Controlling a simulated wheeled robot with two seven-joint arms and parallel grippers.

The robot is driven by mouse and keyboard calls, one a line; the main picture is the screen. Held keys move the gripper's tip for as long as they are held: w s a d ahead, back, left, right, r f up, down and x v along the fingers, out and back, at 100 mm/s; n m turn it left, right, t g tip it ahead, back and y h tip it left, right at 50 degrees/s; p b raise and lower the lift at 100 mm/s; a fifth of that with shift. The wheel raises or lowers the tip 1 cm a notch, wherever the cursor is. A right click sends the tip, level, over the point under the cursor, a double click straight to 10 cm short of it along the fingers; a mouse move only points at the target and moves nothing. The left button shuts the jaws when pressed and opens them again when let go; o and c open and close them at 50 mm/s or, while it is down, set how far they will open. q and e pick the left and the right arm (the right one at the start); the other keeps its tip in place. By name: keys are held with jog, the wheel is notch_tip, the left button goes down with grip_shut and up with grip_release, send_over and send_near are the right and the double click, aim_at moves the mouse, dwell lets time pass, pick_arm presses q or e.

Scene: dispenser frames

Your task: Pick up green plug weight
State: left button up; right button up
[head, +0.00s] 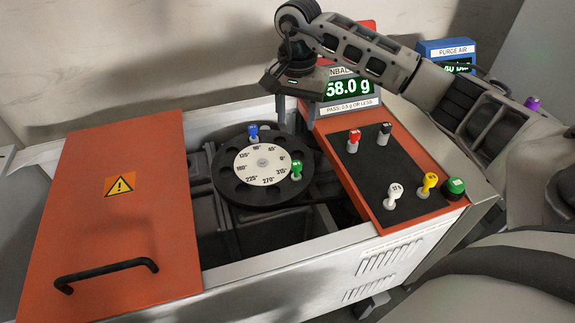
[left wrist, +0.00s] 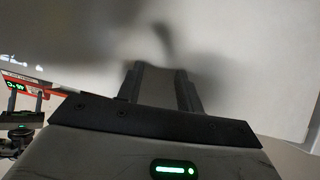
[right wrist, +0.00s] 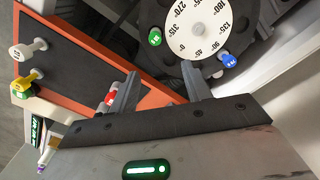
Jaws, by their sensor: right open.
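The green plug weight (head: 297,170) stands upright near the rim of the black disc (head: 236,187), right of its white dial (head: 262,162). In the right wrist view the green plug (right wrist: 154,37) shows beyond the fingertips. My right gripper (head: 296,108) is above the back of the disc, pointing down. Its fingers (right wrist: 160,82) are apart with nothing between them, clear of the green plug. My left gripper shows only in the left wrist view (left wrist: 160,75), fingers apart and empty, facing a pale blurred surface.
A blue plug (head: 253,131) stands on the disc's back edge. The black panel holds red (head: 353,141), black (head: 384,133), white (head: 393,196) and yellow (head: 428,183) plugs; a green button (head: 454,187) is at its corner. A display (head: 346,88) reads 58.0 g. An orange cover (head: 125,220) lies left.

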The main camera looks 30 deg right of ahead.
aim_at(297, 164)
jog(key=f, duration=0.4)
jog(key=s+f+p, duration=0.1)
jog(key=f, duration=0.9)
jog(key=shift+s+a+f, duration=0.15)
jog(key=shift+f, duration=0.05)
grip_shut()
